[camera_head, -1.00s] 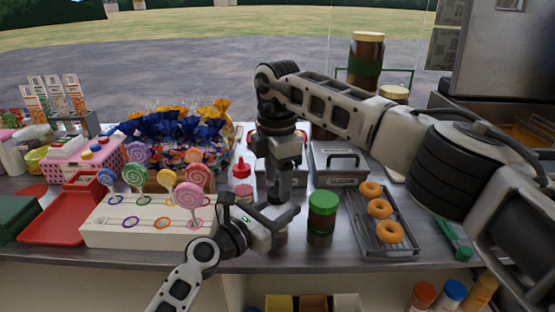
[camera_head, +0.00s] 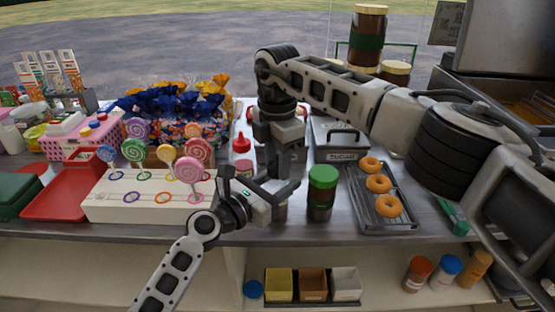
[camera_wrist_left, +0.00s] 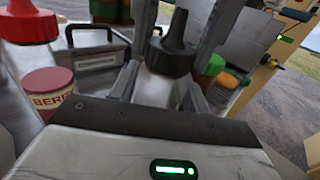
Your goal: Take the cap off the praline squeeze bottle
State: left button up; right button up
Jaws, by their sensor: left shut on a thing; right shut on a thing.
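The praline squeeze bottle stands upright between my grippers and is mostly hidden in the head view. In the left wrist view its dark brown cap (camera_wrist_left: 172,55) with a pointed nozzle shows just beyond my left palm. My left gripper (camera_head: 283,193) is shut on the bottle's body below the cap. My right gripper (camera_head: 284,166) comes down from above, over my left gripper. Its grey fingers stand either side of the nozzle in the left wrist view, shut on the cap. The cap appears to be on the bottle; whether it has turned, I cannot tell.
A green-lidded jar (camera_head: 321,192) stands close on the right, beside a tray of doughnuts (camera_head: 398,225). A red squeeze bottle (camera_head: 242,145), a berry jar (camera_wrist_left: 47,92) and a sugar box (camera_head: 341,139) stand near. A lollipop stand (camera_head: 110,208) is left.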

jog(key=n, duration=0.4)
jog(key=shift+r+n, duration=0.1)
jog(key=shift+n, duration=0.3)
jog(key=n, duration=1.2)
jog(key=shift+n, duration=0.4)
jog(key=n, duration=0.7)
jog(key=shift+n, duration=0.3)
jog(key=n, duration=0.4)
jog(key=shift+n, duration=0.4)
jog(key=n, duration=0.4)
jog(key=shift+r, duration=0.15)
jog(key=shift+r, duration=1)
